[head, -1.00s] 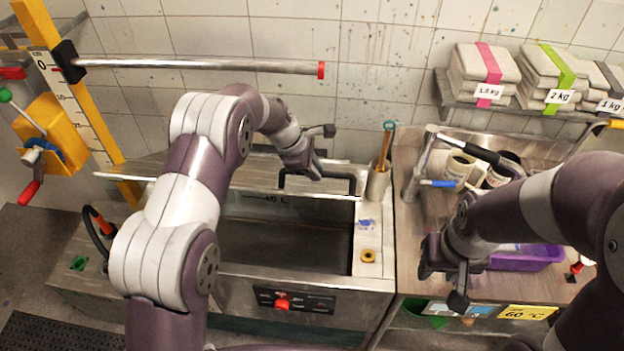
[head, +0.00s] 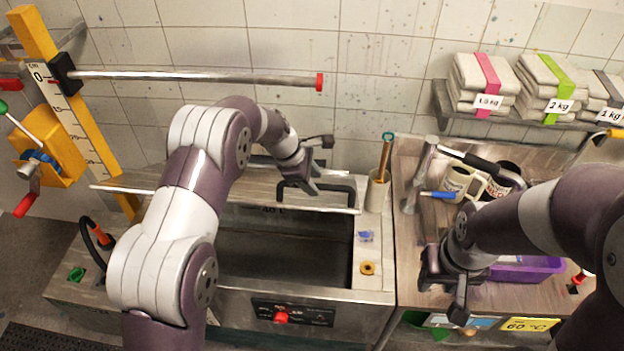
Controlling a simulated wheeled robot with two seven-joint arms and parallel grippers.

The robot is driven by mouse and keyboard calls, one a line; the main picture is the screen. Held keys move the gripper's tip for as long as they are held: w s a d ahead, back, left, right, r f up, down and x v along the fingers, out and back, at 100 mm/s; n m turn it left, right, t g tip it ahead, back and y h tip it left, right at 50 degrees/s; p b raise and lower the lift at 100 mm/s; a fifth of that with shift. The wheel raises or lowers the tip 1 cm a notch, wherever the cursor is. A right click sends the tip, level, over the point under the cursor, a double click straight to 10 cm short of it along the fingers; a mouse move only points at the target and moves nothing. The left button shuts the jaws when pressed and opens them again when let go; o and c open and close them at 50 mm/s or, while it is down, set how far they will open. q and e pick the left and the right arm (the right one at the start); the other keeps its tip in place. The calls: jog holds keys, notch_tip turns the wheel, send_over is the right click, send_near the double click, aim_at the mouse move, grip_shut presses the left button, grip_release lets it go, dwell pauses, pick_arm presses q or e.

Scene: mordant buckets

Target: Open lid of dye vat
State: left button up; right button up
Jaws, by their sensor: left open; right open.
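The dye vat (head: 363,288) is a steel tank with a dark, uncovered opening (head: 285,258) at its front. Its flat metal lid (head: 240,192) is at the back of the vat, its long front edge behind the opening; its exact tilt is hard to judge. A dark bar handle (head: 338,187) is on the lid. My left gripper (head: 318,165) is open at the handle, with one finger close to or touching the bar and the other above it. My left arm hides part of the lid and vat. My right gripper (head: 442,298) is open and empty over the counter at the right.
A cup with sticks (head: 377,192) stands at the vat's back right corner. A metal rail (head: 200,76) runs along the wall above the lid.

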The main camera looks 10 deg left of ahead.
pick_arm(q)
jog(key=b+v, duration=0.2)
jog(key=shift+w+a+r, duration=0.15)
jog(key=shift+a+r, duration=0.1)
jog(key=shift+a, duration=0.1)
jog(key=v, duration=0.9)
jog(key=shift+s+r+b, duration=0.35)
jog(key=shift+r+b, duration=0.05)
